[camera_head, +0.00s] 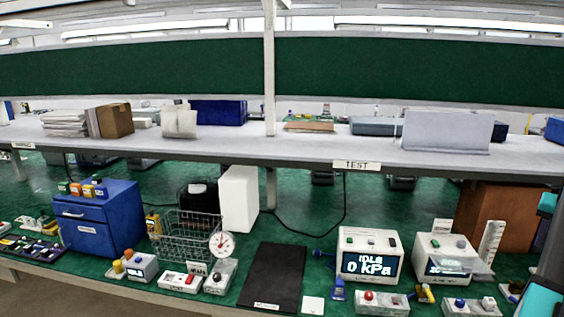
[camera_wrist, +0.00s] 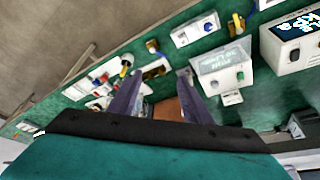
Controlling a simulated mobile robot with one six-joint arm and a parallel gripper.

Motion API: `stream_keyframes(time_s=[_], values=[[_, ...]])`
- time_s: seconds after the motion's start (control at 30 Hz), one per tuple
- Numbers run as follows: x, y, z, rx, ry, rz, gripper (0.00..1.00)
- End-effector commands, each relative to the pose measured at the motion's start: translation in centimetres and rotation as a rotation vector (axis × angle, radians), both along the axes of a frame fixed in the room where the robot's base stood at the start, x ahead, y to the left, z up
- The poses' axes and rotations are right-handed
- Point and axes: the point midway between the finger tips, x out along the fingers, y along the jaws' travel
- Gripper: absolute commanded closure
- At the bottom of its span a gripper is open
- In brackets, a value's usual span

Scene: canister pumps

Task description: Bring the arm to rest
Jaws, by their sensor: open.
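My gripper (camera_wrist: 160,74) shows in the wrist view with its two dark fingers spread apart. Nothing is held between them. Beyond the fingers are the green bench top and a brown surface. In the head view, part of my teal and dark arm stands at the far right edge; the fingers are not visible there.
The green bench (camera_head: 325,205) carries a pump unit reading "IDLE 0 kPa" (camera_head: 370,256), a second unit (camera_head: 441,256), a wire basket (camera_head: 180,240), a dial gauge (camera_head: 222,244), a black mat (camera_head: 270,278) and a blue drawer box (camera_head: 100,222). A white shelf (camera_head: 230,148) runs above.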

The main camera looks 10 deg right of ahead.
Motion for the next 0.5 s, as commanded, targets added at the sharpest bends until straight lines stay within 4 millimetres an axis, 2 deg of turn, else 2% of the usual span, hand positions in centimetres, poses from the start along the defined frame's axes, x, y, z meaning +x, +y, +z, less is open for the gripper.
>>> stream_keyframes(time_s=[0.27,0.5], values=[[1.6,1.4,-2.6,0.020,0.014,0.028,0.55],[3.8,3.3,-6.2,0.046,0.032,0.065,0.55]])
